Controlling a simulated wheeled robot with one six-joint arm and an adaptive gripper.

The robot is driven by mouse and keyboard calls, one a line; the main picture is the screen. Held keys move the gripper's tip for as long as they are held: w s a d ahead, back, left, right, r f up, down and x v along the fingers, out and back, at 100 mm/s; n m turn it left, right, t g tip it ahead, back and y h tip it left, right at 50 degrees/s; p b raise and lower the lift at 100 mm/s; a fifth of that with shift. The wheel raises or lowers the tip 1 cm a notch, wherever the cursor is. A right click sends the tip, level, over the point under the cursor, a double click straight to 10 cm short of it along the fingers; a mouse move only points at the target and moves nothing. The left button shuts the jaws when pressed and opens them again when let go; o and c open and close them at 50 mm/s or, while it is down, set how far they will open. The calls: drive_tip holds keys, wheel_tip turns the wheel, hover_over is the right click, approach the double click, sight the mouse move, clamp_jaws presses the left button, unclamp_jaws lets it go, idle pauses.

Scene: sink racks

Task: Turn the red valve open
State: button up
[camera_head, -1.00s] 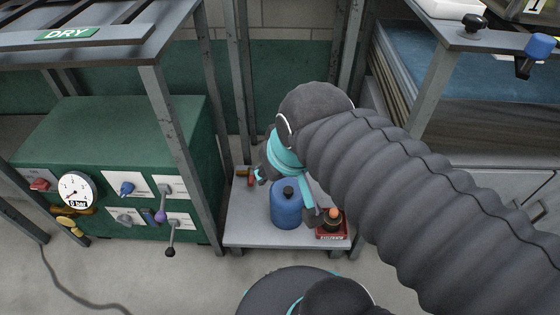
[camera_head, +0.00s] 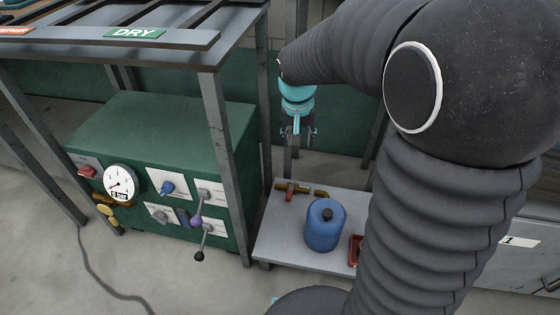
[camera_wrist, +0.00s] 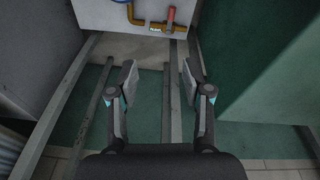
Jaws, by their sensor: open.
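The red valve handle (camera_head: 290,192) sits on a short brass pipe (camera_head: 320,193) at the back left of a low grey shelf. In the wrist view the red handle (camera_wrist: 171,14) and brass pipe (camera_wrist: 158,26) show at the top edge, beyond the fingers. My gripper (camera_head: 298,132) is open and empty, pointing down, higher in the picture than the valve and apart from it. Its two spread fingers (camera_wrist: 160,80) show in the wrist view with nothing between them. Another red knob (camera_head: 88,172) is on the green cabinet at the left.
A blue canister (camera_head: 324,228) stands on the shelf close to the valve. A red tray (camera_head: 356,250) is partly hidden by my arm. A grey rack post (camera_head: 222,150) rises left of the shelf. The green cabinet (camera_head: 150,125) carries a gauge (camera_head: 120,182) and levers.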

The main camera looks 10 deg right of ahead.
drive_tip(key=w+a+f+m+g, duration=0.1)
drive_tip(key=w+f+g, duration=0.1)
drive_tip(key=w+f, duration=0.8)
drive_tip(key=h, duration=0.1)
approach(289, 193)
drive_tip(key=shift+m+g, duration=0.3)
drive_tip(key=shift+g, duration=0.1)
drive_tip(key=f, duration=0.3)
drive_tip(key=d+f, duration=0.1)
drive_tip(key=f, duration=0.2)
drive_tip(key=f+b, duration=0.1)
drive_tip(key=f, duration=0.2)
drive_tip(key=shift+w+d+f, duration=0.1)
drive_tip(key=shift+d, duration=0.2)
clamp_jaws()
